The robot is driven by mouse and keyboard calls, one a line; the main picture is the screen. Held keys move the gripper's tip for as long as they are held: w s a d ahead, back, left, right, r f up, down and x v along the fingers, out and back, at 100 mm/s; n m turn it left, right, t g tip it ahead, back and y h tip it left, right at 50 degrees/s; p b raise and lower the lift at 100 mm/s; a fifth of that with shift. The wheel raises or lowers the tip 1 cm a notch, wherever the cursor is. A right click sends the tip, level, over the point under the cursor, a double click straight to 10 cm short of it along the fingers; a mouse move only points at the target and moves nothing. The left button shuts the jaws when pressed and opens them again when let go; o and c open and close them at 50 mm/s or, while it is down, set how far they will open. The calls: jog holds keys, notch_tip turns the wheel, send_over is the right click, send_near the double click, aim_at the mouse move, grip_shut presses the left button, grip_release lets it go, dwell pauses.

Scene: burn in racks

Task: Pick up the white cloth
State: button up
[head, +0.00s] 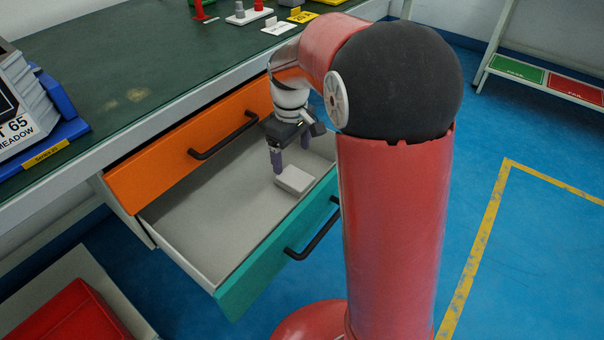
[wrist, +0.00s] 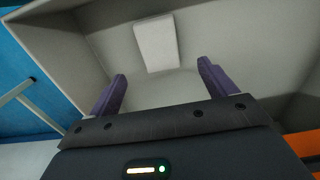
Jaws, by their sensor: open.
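The white cloth (head: 295,180) is a small, flat, folded block lying in the open drawer with the teal front (head: 262,262), near that front. In the wrist view the cloth (wrist: 157,43) lies at the top middle, past the fingertips. My gripper (head: 290,163) is inside the drawer space, just beside and above the cloth. In the wrist view its two purple fingers (wrist: 160,72) are wide apart with nothing between them. The cloth looks apart from the fingers. In the head view my arm hides part of the drawer's right end.
An orange-fronted drawer (head: 190,148) sits above the open one, under the green worktop (head: 120,82). The drawer walls (wrist: 52,50) surround my gripper. A red bin (head: 70,318) stands at bottom left, and a shelf with green and red panels (head: 545,82) at top right. Blue floor is clear at right.

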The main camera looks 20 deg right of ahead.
aim_at(293, 176)
notch_tip(293, 176, down, 7)
jog(key=shift+f, duration=0.1)
dwell(0.3)
jog(key=shift+c, duration=0.3)
jog(key=c, duration=1.1)
notch_tip(293, 176, up, 20)
jog(key=shift+s+p, duration=0.1)
jog(key=shift+p, duration=0.6)
